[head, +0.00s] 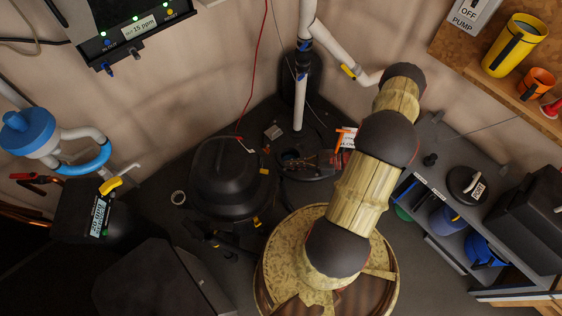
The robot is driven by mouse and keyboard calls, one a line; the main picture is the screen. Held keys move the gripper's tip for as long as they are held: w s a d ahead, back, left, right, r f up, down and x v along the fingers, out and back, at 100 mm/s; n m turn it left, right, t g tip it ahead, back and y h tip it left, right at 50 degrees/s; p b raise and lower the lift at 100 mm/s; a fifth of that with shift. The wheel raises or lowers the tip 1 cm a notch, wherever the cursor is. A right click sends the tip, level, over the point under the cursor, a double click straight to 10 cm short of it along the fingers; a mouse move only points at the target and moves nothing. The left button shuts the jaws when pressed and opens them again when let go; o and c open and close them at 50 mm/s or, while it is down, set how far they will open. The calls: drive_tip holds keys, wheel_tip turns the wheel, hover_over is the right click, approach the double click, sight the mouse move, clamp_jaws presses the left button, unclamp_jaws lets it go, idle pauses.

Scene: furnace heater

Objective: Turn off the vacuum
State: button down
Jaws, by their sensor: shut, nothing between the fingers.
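No thing in the head view is clearly labelled as a vacuum. A pale plate reading "OFF" and "PUMP" (472,14) is at the upper right, cut by the top edge. A white pipe (301,92) with a yellow-handled valve (348,71) stands at the back centre. My arm rises from the lower centre and bends toward the upper right. I cannot make out my gripper; it is hidden or outside the picture.
A black domed vessel (226,172) stands left of my arm. A blue-capped fitting (28,132) and a control box reading "15 ppm" (130,30) are at the left. A grey shelf (440,190) and a wooden ledge (470,68) with a yellow cup (514,46) are at the right.

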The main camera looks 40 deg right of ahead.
drive_tip(key=shift+f+v, duration=0.2)
drive_tip(key=shift+v, duration=0.6)
drive_tip(key=shift+f+v, duration=0.15)
drive_tip(key=shift+v, duration=0.65)
drive_tip(key=shift+s, duration=0.1)
